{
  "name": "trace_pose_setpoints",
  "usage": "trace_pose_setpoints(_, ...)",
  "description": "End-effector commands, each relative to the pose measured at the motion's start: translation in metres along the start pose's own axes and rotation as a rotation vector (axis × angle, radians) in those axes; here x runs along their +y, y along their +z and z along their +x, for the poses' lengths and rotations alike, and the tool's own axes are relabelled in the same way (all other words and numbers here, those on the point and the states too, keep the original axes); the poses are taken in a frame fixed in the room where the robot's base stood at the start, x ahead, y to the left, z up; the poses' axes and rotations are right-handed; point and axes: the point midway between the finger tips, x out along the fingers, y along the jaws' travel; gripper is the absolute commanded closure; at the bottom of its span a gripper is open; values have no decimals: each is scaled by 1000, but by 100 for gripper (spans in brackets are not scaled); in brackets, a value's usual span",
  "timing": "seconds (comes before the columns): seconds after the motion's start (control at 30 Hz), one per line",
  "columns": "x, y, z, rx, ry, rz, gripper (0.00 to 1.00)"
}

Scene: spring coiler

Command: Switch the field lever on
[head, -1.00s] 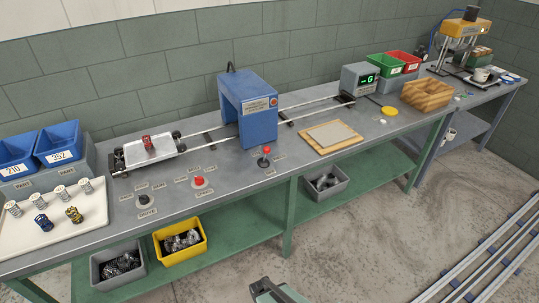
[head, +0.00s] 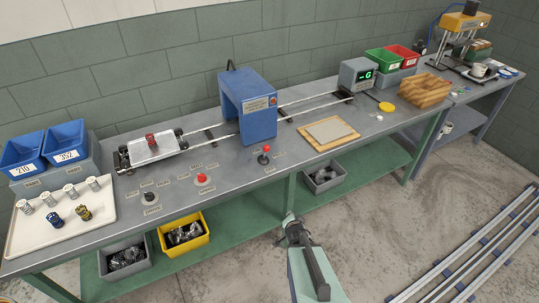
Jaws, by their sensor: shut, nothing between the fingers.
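A lever with a red knob (head: 264,149) stands upright, as far as I can tell, on a dark base on the grey bench. It is just in front of the blue arch-shaped machine (head: 246,108). Small label plates lie around it, too small to read, so I cannot confirm which one names the field. Part of my arm (head: 310,270) shows at the bottom centre, in front of the bench and well below the lever. I cannot make out my gripper's fingers. Nothing of mine touches the lever.
A red button (head: 202,178) and a black knob (head: 151,196) sit left of the lever. A cart (head: 152,149) carrying a red spring stands on rails left of the arch. A board (head: 329,133) lies to the right. The bench edge before the lever is clear.

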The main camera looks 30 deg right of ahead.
Motion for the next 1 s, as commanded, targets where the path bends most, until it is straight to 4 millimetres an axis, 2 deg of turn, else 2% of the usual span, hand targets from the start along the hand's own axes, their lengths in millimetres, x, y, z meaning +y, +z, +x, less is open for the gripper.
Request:
trace_pose_setpoints(0.03,-16,-16,-2,44,-68,60,100)
trace_pose_setpoints(0.1,-37,-32,-6,92,-174,150,100)
trace_pose_setpoints(0.2,-68,-50,-15,132,-334,275,100)
trace_pose_setpoints(0.4,-118,-68,-43,119,-626,503,100)
trace_pose_setpoints(0.5,-132,-73,-55,91,-728,594,100)
trace_pose_setpoints(0.7,-142,-76,-64,51,-800,698,100)
trace_pose_setpoints(1.0,-141,-76,-64,45,-798,713,100)
